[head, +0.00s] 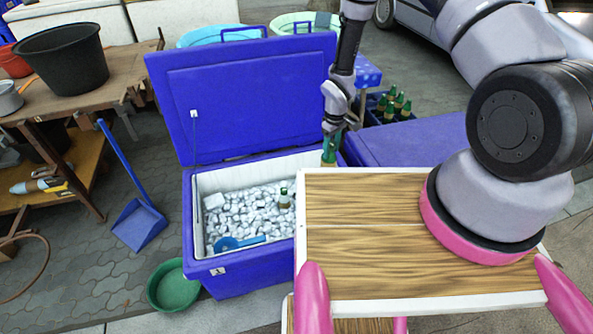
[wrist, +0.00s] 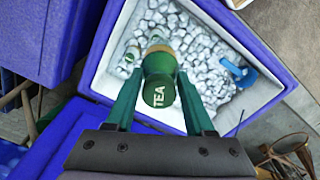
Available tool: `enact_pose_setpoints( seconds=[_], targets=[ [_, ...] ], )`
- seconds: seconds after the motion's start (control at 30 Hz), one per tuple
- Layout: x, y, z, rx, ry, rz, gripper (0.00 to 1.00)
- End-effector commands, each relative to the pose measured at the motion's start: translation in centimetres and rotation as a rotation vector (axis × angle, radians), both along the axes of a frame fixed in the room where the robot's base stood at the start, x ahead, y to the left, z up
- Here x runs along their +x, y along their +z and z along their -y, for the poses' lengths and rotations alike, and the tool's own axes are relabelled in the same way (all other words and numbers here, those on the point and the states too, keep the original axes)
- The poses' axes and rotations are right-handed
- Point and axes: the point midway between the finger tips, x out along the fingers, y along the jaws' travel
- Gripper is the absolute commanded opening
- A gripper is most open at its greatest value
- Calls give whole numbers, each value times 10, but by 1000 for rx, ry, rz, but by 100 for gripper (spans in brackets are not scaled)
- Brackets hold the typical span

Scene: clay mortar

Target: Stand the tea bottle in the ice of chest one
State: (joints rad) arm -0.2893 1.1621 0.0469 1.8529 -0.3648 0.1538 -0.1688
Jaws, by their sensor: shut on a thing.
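In the wrist view the tea bottle (wrist: 159,93), with a green top marked TEA, is between the two green fingers of my gripper (wrist: 160,100), which is shut on it. In the head view my gripper (head: 329,150) hangs at the right rim of the open blue chest (head: 235,278); the tray hides what is below it. The small tag on the chest's front is too small to read surely. White ice (head: 245,212) fills the chest and also shows in the wrist view (wrist: 190,40). The tea bottle is seen from above, over the chest.
A brown bottle with a green top (head: 284,200) and a blue scoop (head: 238,243) are in the ice. The raised lid (head: 245,100) stands behind. A wooden-topped tray (head: 365,235) is at the front right. A crate of bottles (head: 392,108) stands behind another blue lid (head: 410,140).

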Motion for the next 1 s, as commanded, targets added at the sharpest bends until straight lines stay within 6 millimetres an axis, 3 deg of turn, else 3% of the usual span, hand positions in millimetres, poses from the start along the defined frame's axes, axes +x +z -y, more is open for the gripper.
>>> enact_pose_setpoints(
  seconds=[0.03,0.2,0.4,0.63,1.0],
  targets=[
    [-3,-11,-18,0,71,-1,0],
    [-12,-41,-66,-2,290,-1,0],
    [-24,-66,-104,-2,469,-1,0],
    [-32,-79,-123,-1,562,0,0],
    [-33,-110,-123,-2,567,-1,0]
  ],
)
